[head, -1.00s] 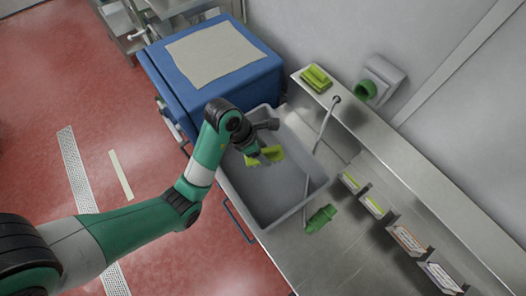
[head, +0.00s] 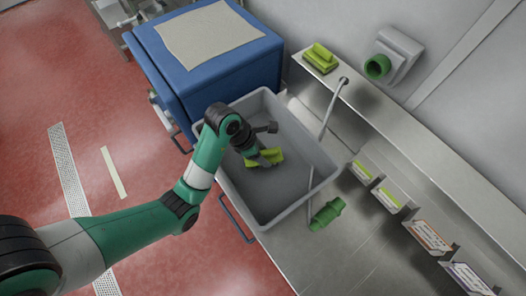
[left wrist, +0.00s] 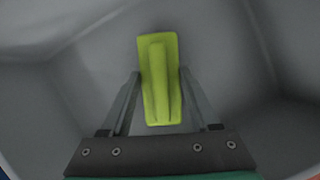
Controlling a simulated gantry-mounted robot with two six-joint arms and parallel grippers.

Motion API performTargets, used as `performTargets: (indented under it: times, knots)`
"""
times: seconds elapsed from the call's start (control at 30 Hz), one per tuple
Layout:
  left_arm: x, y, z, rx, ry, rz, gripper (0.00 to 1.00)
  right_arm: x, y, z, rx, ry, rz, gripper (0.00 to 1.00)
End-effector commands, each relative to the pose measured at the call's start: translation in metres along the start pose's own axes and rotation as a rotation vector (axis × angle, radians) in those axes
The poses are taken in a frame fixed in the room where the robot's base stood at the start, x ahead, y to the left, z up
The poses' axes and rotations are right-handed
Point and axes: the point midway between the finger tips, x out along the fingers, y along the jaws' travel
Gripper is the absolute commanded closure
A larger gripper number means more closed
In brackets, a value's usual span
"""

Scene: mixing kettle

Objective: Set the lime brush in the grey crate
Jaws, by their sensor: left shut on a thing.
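The lime brush (head: 274,156) is in my left gripper (head: 266,160), over the inside of the grey crate (head: 312,188). In the left wrist view the lime brush (left wrist: 160,80) lies between the two fingers of my left gripper (left wrist: 157,90), which is shut on it. The crate's grey floor and walls surround it there; whether the brush touches the floor I cannot tell. The crate stands open on the steel counter. My right gripper is not in view.
A second lime brush (head: 321,58) lies on the steel ledge (head: 410,145). A thin pipe (head: 325,125) passes near the crate's right edge. A blue box (head: 215,75) stands behind it. Several labelled holders line the right.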

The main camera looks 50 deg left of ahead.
Motion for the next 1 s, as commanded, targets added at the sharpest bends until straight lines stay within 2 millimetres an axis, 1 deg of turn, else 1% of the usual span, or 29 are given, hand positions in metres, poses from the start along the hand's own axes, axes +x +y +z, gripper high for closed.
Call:
performTargets:
  times: [0.03,0.23,0.37,0.4,0.47,0.5,0.57,0.87,0.97,1.0]
  knots:
    - [0.006,0.000,-0.002,0.000,0.000,0.000,0.90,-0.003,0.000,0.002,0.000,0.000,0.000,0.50]
    - [0.005,0.000,-0.002,0.001,-0.002,0.001,0.90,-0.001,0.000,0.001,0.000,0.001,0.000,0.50]
    - [0.009,0.000,-0.003,0.001,-0.001,0.001,0.90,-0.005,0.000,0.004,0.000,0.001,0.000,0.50]
    - [0.009,0.000,-0.004,0.001,-0.001,0.001,0.36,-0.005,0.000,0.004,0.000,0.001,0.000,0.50]
    - [0.008,0.000,-0.003,0.001,-0.001,0.001,0.26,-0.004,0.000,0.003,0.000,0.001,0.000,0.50]
    - [0.008,0.000,-0.003,0.001,-0.001,0.001,0.18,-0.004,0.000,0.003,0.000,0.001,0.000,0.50]
    - [0.008,0.000,-0.003,0.001,-0.001,0.001,0.08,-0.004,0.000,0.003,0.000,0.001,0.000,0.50]
    - [0.006,0.000,-0.002,0.001,-0.001,0.001,0.08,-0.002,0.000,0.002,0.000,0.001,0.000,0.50]
    - [-0.002,0.001,0.000,0.000,-0.002,0.002,0.08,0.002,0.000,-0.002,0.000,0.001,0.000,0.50]
    - [-0.009,0.001,0.000,0.000,-0.003,0.003,0.08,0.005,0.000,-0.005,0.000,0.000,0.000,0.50]
